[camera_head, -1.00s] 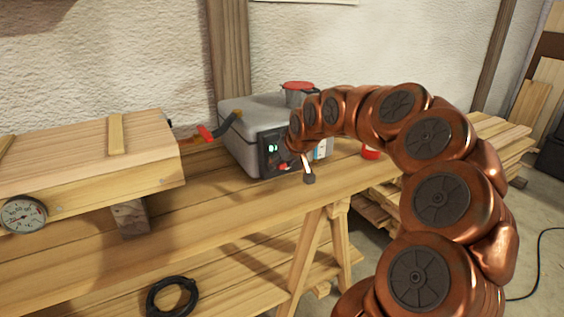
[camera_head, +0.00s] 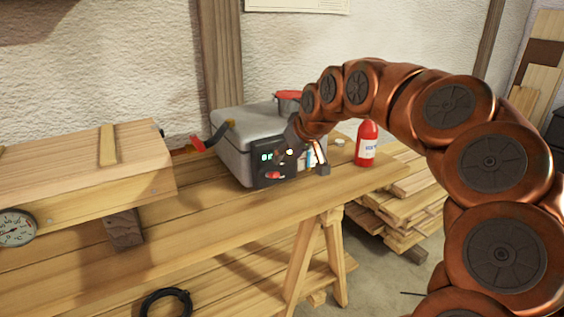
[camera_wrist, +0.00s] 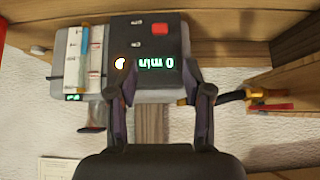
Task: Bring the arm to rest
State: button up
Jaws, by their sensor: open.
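My gripper (camera_head: 308,153) is at the end of my copper-coloured arm, close in front of the grey box's control panel in the head view. In the wrist view my gripper (camera_wrist: 161,92) has its two dark fingers spread wide, with nothing held between them. The grey box (camera_head: 229,121) stands on the workbench. Its dark panel (camera_wrist: 150,28) bears a red button and a lit green display, which reads "0 min" upside down in the wrist view. A small light glows beside the display. I cannot tell whether a finger touches the box.
A red bottle (camera_head: 366,148) stands at the workbench's (camera_head: 215,212) right end. A long wooden box (camera_head: 70,165) with a dial gauge (camera_head: 16,228) is at left. A hose with a red grip (camera_head: 212,140) leaves the grey box.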

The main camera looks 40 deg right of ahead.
jog(key=shift+s+r, duration=0.35)
jog(key=shift+r, duration=0.1)
jog(key=s+a+f+n+g, duration=0.1)
jog(key=s+a+f, duration=0.2)
jog(key=a, duration=0.3)
jog(key=s+a+f+g+y, duration=0.1)
jog(key=s+a+f+g, duration=0.15)
jog(key=a, duration=0.35)
jog(key=s+a+f+n+g, duration=0.1)
jog(key=s+a+f, duration=0.3)
jog(key=a, duration=0.1)
jog(key=s+a+f+g, duration=0.2)
jog(key=s+f, duration=0.1)
jog(key=s, duration=0.4)
jog(key=s+a+f+m+g, duration=0.1)
jog(key=s+a+f+g, duration=0.1)
jog(key=s+f, duration=0.35)
jog(key=s+a+f+g, duration=0.1)
jog(key=s+a+g, duration=0.15)
jog(key=s, duration=0.65)
notch_tip(320, 180, up, 21)
jog(key=t+p, duration=0.1)
jog(key=p, duration=1.8)
jog(key=shift+f+p, duration=0.2)
jog(key=shift+p, duration=0.1)
